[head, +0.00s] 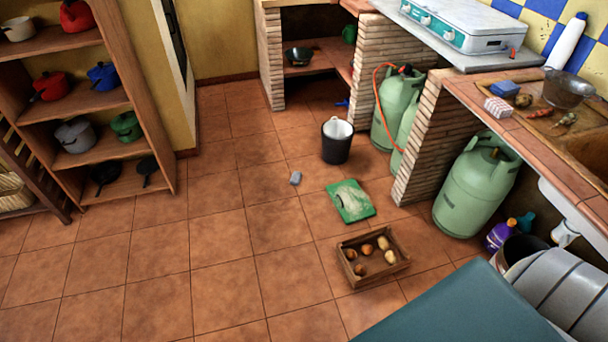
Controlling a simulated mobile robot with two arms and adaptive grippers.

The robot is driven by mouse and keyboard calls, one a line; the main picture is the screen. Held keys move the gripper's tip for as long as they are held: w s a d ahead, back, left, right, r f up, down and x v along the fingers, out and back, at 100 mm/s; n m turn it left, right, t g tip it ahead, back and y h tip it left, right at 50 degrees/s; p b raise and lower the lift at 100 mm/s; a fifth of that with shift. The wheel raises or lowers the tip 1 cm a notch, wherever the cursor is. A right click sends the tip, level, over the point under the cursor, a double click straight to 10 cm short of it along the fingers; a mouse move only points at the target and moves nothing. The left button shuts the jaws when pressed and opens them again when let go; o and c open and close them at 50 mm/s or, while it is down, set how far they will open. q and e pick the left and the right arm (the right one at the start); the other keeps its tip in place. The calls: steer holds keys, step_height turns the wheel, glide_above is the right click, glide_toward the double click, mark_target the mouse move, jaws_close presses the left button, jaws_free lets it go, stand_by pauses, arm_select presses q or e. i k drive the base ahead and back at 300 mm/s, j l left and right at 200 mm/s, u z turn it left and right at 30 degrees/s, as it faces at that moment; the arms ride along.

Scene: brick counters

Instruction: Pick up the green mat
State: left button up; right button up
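The green mat (351,201) lies flat on the tiled floor, right of the middle of the head view. It is a green rectangle with a paler, worn-looking patch in its centre. Nothing rests on it, and all of its edges show. Neither of my grippers is in view.
A wooden crate (373,258) of round brown items stands just in front of the mat. A small grey block (295,178) and a black bucket (336,143) lie behind it. A brick pillar (419,150) and green gas cylinder (477,190) stand right. Floor to the left is clear.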

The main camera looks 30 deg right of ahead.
mark_target(353, 206)
steer(key=i+z, duration=0.15)
steer(key=i, duration=0.45)
steer(key=i+j+z, duration=0.15)
steer(key=i, duration=0.45)
steer(key=i+j+z, duration=0.15)
steer(key=i, duration=0.4)
